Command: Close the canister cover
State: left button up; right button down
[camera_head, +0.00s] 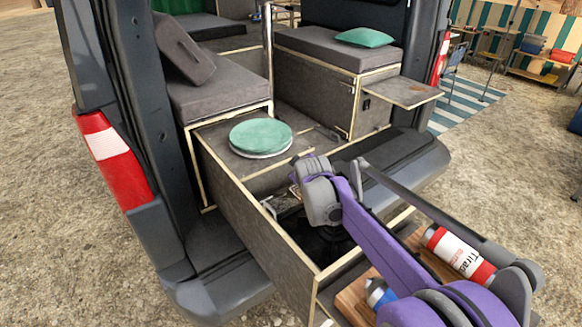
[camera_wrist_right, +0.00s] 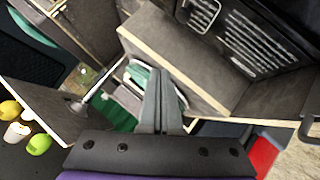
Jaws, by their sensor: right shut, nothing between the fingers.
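My right arm reaches from the lower right into the open drawer box (camera_head: 262,222) at the van's tail. My right gripper (camera_wrist_right: 160,74) is shut and empty, its fingers together in the right wrist view. Past the fingertips lies a pale green item with a light rim (camera_wrist_right: 141,75). A grey panel with pale wooden edges (camera_wrist_right: 180,45) stands close to the right of the fingers. I cannot tell for sure which part is the canister cover. A red and white canister (camera_head: 459,255) lies on a wooden board, partly hidden by my arm. My left gripper is not in view.
A round green cushion-like lid (camera_head: 261,136) lies on the surface behind the drawer. A fold-out shelf (camera_head: 400,92) sticks out from the seat box at right. Lemon (camera_wrist_right: 10,110) and lime (camera_wrist_right: 40,145) lie at left.

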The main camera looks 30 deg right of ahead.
jog(key=d+f, duration=0.1)
jog(key=f, duration=0.1)
jog(key=d+f+b, duration=0.1)
jog(key=f, duration=0.1)
jog(key=d+f+b, duration=0.1)
jog(key=d+f, duration=0.1)
jog(key=shift+w+f, duration=0.15)
jog(key=shift+w, duration=0.05)
jog(key=shift+d+f+b, duration=0.35)
jog(key=shift+d+f, duration=0.05)
jog(key=shift+f, duration=0.45)
jog(key=v, duration=1.1)
jog(key=shift+p, duration=0.4)
jog(key=shift+w+a+f, duration=0.1)
jog(key=shift+w, duration=0.05)
